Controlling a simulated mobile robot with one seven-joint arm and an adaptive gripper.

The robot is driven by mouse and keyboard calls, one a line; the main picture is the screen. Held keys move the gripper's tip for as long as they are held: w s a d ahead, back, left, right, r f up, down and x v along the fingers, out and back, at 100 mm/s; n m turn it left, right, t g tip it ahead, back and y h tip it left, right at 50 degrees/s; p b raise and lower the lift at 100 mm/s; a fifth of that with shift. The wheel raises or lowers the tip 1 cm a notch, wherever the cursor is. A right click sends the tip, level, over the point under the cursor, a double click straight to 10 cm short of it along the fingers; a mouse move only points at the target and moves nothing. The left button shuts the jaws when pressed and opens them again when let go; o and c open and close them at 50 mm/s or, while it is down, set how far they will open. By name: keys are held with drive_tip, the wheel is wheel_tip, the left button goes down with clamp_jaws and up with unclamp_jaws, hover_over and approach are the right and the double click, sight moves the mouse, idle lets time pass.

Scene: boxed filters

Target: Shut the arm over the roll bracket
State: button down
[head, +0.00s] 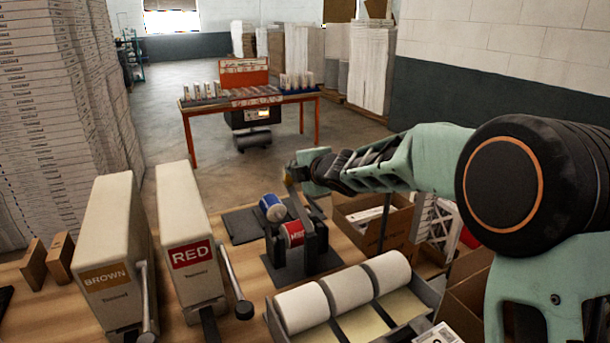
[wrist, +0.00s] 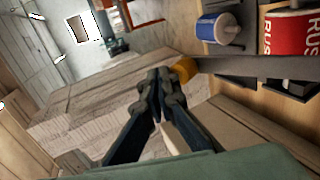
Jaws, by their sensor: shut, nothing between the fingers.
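The roll bracket (head: 305,262) is a dark grey stand on the wooden bench. It carries a red roll (head: 292,234), and a blue roll (head: 271,208) lies just behind it. The bracket's dark arm (head: 308,208) slants up toward my gripper and is not lying flat over the rolls. In the wrist view the arm (wrist: 245,67) ends in a yellow-orange tip (wrist: 184,68). My gripper (wrist: 160,80) is shut and empty, its fingertips close beside that tip. Whether they touch it I cannot tell. The red roll (wrist: 287,33) and blue roll (wrist: 218,28) show at upper right.
Two tall beige dispensers marked BROWN (head: 108,262) and RED (head: 192,250) stand left on the bench. A tray of white rolls (head: 350,291) is in front. Cardboard boxes (head: 372,222) stand right of the bracket. An orange table (head: 250,98) stands on the open floor behind.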

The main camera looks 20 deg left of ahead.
sight(286, 182)
drive_tip(key=a+f, duration=0.1)
drive_tip(key=w+f+b, duration=0.1)
drive_tip(key=w+a+f+b, duration=0.1)
drive_tip(key=f, duration=0.1)
drive_tip(key=shift+a+f, duration=0.1)
drive_tip(key=shift+a, duration=0.2)
drive_tip(key=shift+w+a+f+b, duration=0.25)
drive_tip(key=shift+f+b, duration=0.25)
drive_tip(key=shift+f, duration=0.1)
drive_tip(key=shift+w+a+f+b, duration=0.25)
drive_tip(key=shift+f+b, duration=0.2)
drive_tip(key=shift+f, duration=0.15)
